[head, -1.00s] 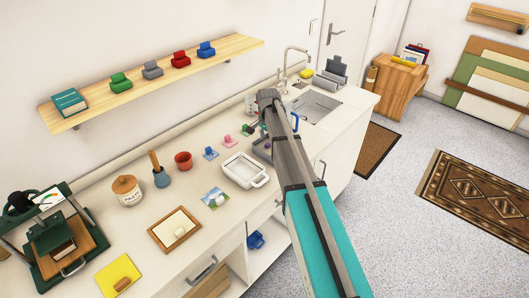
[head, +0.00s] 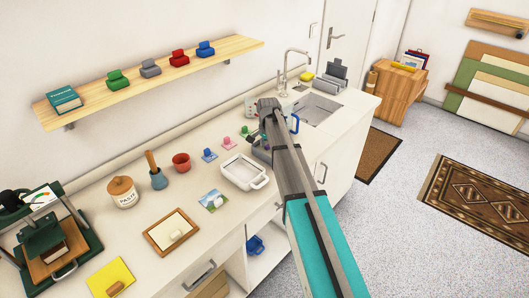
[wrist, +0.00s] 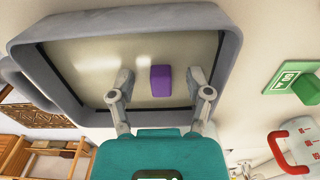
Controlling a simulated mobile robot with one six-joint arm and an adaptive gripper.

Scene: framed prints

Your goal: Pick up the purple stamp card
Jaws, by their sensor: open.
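The purple block (wrist: 161,79), the visible part of the purple stamp card, is inside a grey-rimmed tray (wrist: 225,50) in the wrist view. Any flat card under it cannot be made out. My gripper (wrist: 160,84) is open, with one finger on each side of the purple block. A gap shows between the block and each finger; I cannot tell the height of the fingertips above the tray floor. In the head view my arm hides most of this spot and the gripper.
A green stamp card (wrist: 293,77) lies right of the tray, and a red-handled cup (wrist: 298,143) is at lower right. In the head view, blue (head: 209,155) and pink (head: 228,143) cards and a white tray (head: 245,173) are left of my arm. The sink (head: 316,109) is behind.

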